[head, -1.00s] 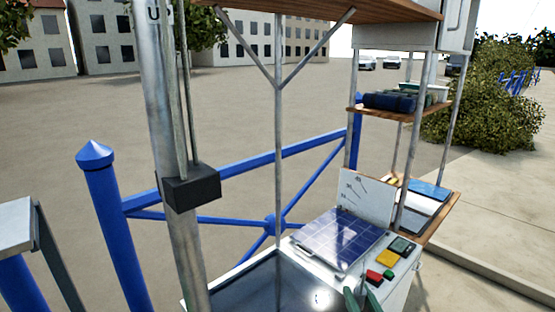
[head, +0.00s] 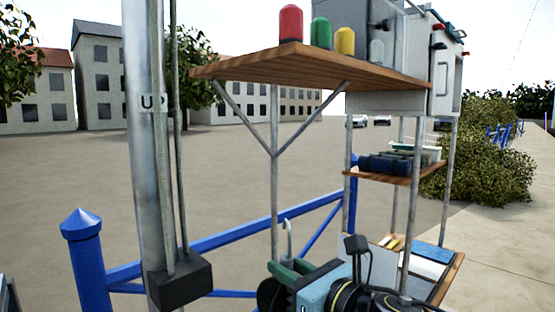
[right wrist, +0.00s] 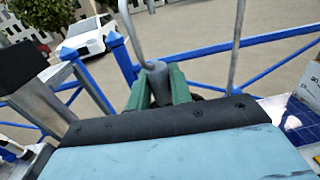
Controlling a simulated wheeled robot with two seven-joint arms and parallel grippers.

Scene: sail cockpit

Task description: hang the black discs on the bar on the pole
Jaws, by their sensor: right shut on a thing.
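The grey pole (head: 145,120) with a label reading "UP" stands at the left in the head view. A thin bar (head: 178,150) runs down beside it to a black block (head: 180,283). My right gripper (head: 286,268) is low in the middle, right of the pole and apart from it. Its green fingers (right wrist: 159,88) are shut on a grey cylindrical stem, the hanger (right wrist: 157,80), whose hooked rod (head: 289,238) rises above them. A black disc (head: 268,293) shows below the fingers, partly hidden by my gripper. My left gripper is not in view.
A wooden shelf (head: 320,67) with red, green and yellow lamps overhangs on thin posts to the right. A blue railing (head: 235,233) and a blue post (head: 83,255) stand behind and left. Open space lies between my right gripper and the pole.

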